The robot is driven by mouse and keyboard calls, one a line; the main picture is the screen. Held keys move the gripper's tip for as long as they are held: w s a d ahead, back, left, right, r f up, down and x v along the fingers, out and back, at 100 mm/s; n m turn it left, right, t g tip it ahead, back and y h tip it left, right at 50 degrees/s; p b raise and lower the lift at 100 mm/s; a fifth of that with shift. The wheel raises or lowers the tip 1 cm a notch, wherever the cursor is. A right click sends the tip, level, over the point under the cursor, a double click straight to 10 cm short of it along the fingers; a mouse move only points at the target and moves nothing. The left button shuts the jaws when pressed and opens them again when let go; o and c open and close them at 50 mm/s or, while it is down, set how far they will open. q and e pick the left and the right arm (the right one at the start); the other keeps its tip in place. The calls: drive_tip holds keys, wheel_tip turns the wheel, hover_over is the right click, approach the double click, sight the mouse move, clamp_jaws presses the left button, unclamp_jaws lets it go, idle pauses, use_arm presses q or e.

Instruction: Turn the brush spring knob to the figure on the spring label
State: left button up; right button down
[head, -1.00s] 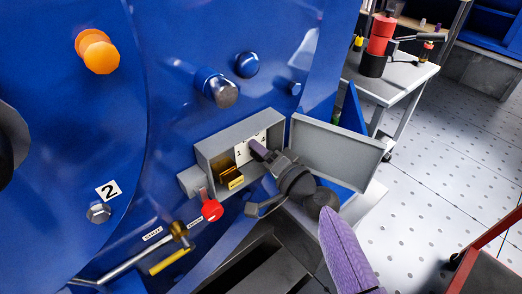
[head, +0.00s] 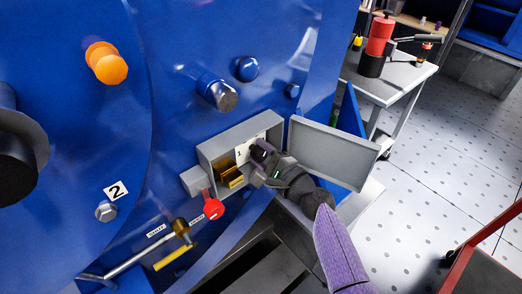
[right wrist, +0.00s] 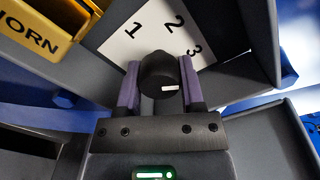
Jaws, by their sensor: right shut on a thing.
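The brush spring knob (right wrist: 158,75) is a dark round knob with a small white mark, low on a white dial plate (right wrist: 125,38) with the figures 1, 2 and 3. The white mark faces the lower right in the right wrist view. My right gripper (right wrist: 159,82) is shut on the knob, with one purple finger on each side. In the head view my right gripper (head: 262,151) reaches into the grey open box (head: 210,152) and hides the knob and part of the dial. I cannot make out a spring label. My left gripper is not in view.
A yellow block (right wrist: 38,28) with lettering ending in "ORN" sits beside the dial. The box's grey lid (head: 335,150) hangs open on the right. A red-ended lever (head: 213,208) is below the box. A tool trolley (head: 395,82) stands behind on the right.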

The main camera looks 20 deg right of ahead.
drive_tip(key=m+p, duration=0.2)
drive_tip(key=m, duration=0.4)
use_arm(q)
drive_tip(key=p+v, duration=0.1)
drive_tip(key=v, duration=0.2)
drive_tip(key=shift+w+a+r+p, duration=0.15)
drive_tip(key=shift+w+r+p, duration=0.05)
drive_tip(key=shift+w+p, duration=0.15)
use_arm(e)
drive_tip(key=m, duration=0.5)
drive_tip(key=shift+a+f, duration=0.1)
drive_tip(key=shift+a, duration=0.05)
drive_tip(key=shift+m, duration=0.5)
drive_tip(key=shift+c, duration=1.1)
unclamp_jaws()
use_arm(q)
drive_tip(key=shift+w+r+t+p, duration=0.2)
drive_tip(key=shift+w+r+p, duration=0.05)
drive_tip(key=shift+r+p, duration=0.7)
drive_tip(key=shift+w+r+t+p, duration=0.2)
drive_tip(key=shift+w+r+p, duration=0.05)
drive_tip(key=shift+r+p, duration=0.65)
use_arm(e)
drive_tip(key=v, duration=1)
